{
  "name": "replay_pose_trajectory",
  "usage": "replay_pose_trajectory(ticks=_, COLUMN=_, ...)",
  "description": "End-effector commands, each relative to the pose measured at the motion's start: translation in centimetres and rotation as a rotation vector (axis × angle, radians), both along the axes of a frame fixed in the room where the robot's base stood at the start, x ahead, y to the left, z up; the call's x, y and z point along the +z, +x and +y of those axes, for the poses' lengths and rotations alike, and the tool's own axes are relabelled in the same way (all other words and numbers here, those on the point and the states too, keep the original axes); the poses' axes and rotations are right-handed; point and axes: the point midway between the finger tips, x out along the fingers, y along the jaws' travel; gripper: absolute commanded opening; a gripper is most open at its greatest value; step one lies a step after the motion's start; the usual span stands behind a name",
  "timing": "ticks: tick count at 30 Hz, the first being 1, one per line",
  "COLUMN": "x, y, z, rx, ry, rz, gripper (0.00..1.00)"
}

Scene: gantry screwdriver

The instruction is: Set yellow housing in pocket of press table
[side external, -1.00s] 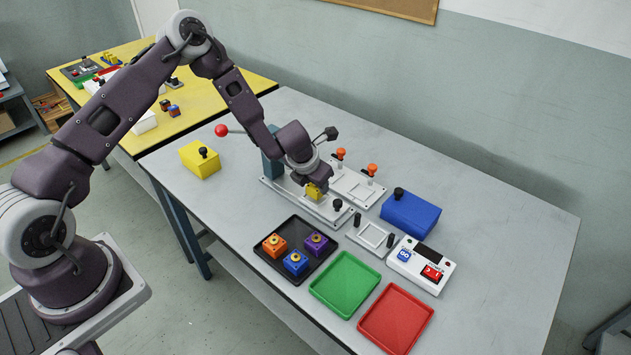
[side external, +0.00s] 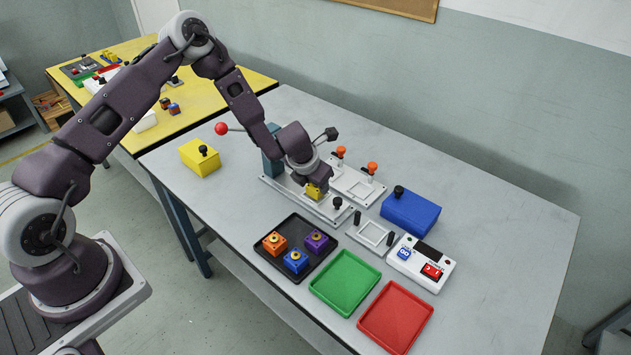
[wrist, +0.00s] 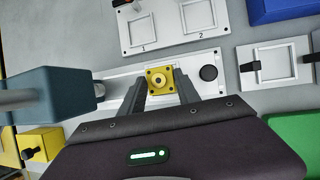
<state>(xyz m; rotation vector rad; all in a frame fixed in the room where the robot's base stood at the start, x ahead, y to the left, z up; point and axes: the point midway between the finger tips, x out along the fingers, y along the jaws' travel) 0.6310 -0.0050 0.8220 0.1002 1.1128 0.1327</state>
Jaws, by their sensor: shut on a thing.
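The yellow housing (wrist: 158,80) is between the two fingers of my gripper (wrist: 160,88), and its round centre faces the wrist camera. In the side external view the housing (side external: 313,191) shows at the tip of my gripper (side external: 316,186), over the press table (side external: 334,211). The press table, a light plate, also shows in the wrist view (wrist: 208,86). My gripper is shut on the housing. The pocket is hidden beneath the housing and fingers, and I cannot tell whether the housing touches the plate.
A blue-grey press column (wrist: 70,93) with a lever stands left of my gripper. A black knob (wrist: 208,73) is close on the right. A two-station plate (side external: 358,185) lies behind. A black tray (side external: 272,262) with orange, blue and purple housings is in front.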

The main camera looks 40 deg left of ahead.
Motion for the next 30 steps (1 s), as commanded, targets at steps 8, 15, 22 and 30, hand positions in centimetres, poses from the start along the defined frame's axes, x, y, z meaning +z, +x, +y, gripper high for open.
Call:
replay_pose_trajectory(ticks=8, x=-0.32, y=-0.01, z=0.0, rx=0.0, ry=0.0, rz=0.0, gripper=0.0)
replay_pose_trajectory(ticks=15, x=-0.6, y=0.01, z=0.01, rx=0.001, ry=0.0, rz=0.0, gripper=0.0)
replay_pose_trajectory(ticks=22, x=-0.59, y=0.01, z=0.0, rx=0.001, ry=0.0, rz=0.0, gripper=0.42)
replay_pose_trajectory(ticks=30, x=-0.59, y=0.0, z=0.0, rx=0.0, ry=0.0, rz=0.0, gripper=0.64)
